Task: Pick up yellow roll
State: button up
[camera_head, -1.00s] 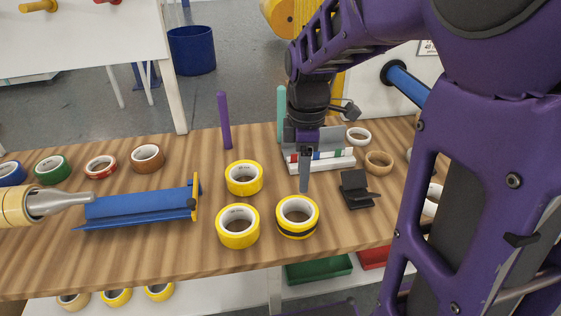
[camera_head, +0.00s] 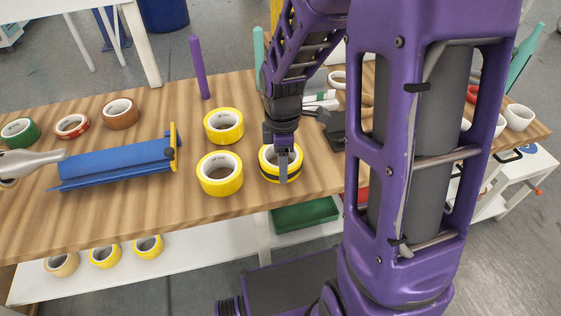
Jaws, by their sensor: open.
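Three yellow rolls stand near the middle of the wooden table. One plain yellow roll (camera_head: 222,185) is at the front left, and another plain yellow roll (camera_head: 223,133) is behind it. A yellow roll with a dark band (camera_head: 268,174) is to their right. My gripper (camera_head: 283,180) points down in front of or over the banded roll and covers part of it. Its fingers overlap in this view, and nothing shows held between them. I cannot tell whether a finger touches the roll.
The wooden table (camera_head: 110,213) also carries a blue dispenser (camera_head: 120,165) at left, with green, red and brown rolls behind it. A purple post (camera_head: 199,68) stands at the back edge. More rolls lie on the lower shelf (camera_head: 190,265). A black stand (camera_head: 336,130) is right of my gripper.

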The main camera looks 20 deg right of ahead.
notch_tip(320, 180, down, 2)
jog(key=shift+f, duration=0.1)
grip_shut()
dwell(0.4)
